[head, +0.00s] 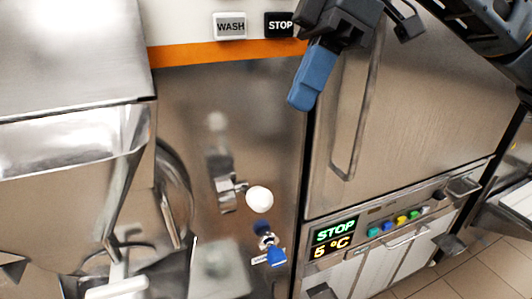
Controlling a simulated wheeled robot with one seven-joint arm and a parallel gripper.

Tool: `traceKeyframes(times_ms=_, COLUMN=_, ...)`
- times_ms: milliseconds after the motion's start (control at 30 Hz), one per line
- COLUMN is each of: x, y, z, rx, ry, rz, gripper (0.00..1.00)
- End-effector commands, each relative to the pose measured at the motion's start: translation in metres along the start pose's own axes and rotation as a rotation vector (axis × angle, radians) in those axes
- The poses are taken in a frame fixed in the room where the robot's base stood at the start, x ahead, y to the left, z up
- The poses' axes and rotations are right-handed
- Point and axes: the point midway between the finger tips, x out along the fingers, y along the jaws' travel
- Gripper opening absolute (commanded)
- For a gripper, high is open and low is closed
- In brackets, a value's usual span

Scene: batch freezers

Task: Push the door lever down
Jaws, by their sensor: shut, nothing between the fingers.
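A short lever with a round white knob (259,199) sticks out of a metal bracket (225,188) on the steel front panel, at the picture's middle. Below it is a small tap with a blue handle (276,257). Which of these is the door lever I cannot tell for certain. My gripper (302,98) has blue fingers, shut and empty, pointing down at the top middle. In the picture it is above and right of the white knob, clear of it.
WASH (230,26) and STOP (280,25) buttons sit above an orange stripe. A steel door with a long vertical handle (358,110) is at right, above a display (334,238) and several coloured buttons. A rounded steel machine door (172,195) stands at left. Tiled floor shows lower right.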

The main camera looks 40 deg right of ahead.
Motion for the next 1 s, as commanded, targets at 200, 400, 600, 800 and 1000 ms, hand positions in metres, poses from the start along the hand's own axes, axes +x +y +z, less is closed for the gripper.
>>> traceKeyframes(times_ms=200, x=0.005, y=0.001, z=0.0, rx=-0.001, ry=0.001, rz=0.001, gripper=0.0)
traceKeyframes(times_ms=400, x=0.028, y=0.002, z=0.002, rx=-0.001, ry=0.0, rz=0.002, gripper=0.0)
traceKeyframes(times_ms=600, x=0.057, y=0.002, z=0.003, rx=-0.002, ry=0.0, rz=0.002, gripper=0.0)
traceKeyframes(times_ms=800, x=0.082, y=0.002, z=0.002, rx=-0.001, ry=0.001, rz=0.002, gripper=0.0)
traceKeyframes(times_ms=1000, x=0.096, y=0.001, z=0.001, rx=0.0, ry=0.002, rz=0.002, gripper=0.0)
